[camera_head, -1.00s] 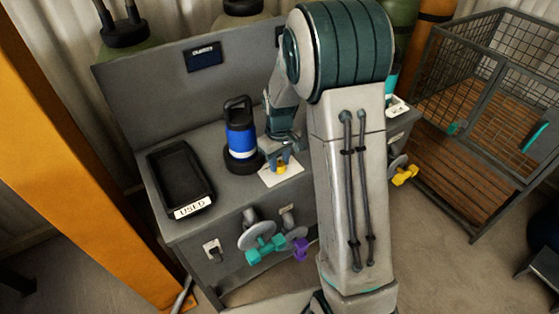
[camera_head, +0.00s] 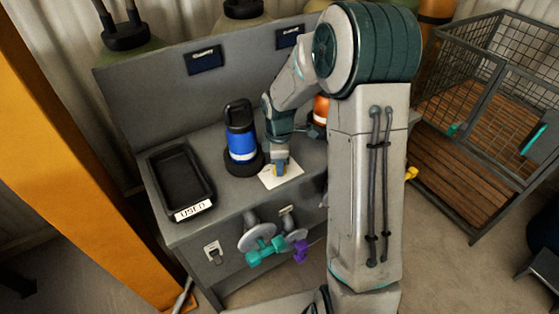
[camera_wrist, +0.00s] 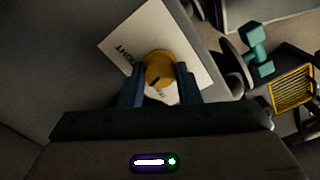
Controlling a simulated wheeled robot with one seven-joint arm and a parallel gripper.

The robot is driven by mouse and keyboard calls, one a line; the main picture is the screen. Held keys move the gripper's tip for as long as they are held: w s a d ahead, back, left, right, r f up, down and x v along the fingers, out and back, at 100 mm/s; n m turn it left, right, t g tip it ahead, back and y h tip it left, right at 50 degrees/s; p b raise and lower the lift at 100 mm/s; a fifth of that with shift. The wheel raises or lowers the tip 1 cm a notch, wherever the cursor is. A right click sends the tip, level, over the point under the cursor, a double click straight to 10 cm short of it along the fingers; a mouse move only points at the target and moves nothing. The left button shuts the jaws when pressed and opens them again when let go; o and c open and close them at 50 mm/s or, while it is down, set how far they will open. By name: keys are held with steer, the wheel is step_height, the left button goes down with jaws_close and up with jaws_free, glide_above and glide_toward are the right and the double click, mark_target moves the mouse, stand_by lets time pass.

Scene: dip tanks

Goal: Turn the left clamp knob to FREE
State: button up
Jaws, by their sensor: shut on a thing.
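The yellow knob (camera_wrist: 159,67) sits on a white plate (camera_wrist: 198,58) with a dark printed word, apparently TIGHT, to its left. A dark pointer mark on the knob faces the lower left in the wrist view. My gripper (camera_wrist: 160,78) is shut on the knob, with one blue finger on each side. In the head view my gripper (camera_head: 280,166) reaches down to the plate (camera_head: 284,180) on the bench top. It mostly hides the knob there. Lettering at the plate's lower part is hidden or too blurred to read.
A blue flask (camera_head: 242,142) with a black top stands on a dark base just left of the plate. A black tray (camera_head: 178,178) marked USED lies further left. A wire cage (camera_head: 480,90) stands at the right.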

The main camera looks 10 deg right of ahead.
steer(key=n+p, duration=0.1)
steer(key=n, duration=0.2)
steer(key=shift+r+p, duration=0.15)
steer(key=shift+p, duration=0.2)
steer(key=shift+n+p, duration=0.7)
steer(key=shift+n, duration=0.8)
steer(key=o, duration=1)
step_height(320, 180, up, 14)
steer(key=shift+f+p, duration=0.25)
steer(key=shift+p, duration=0.1)
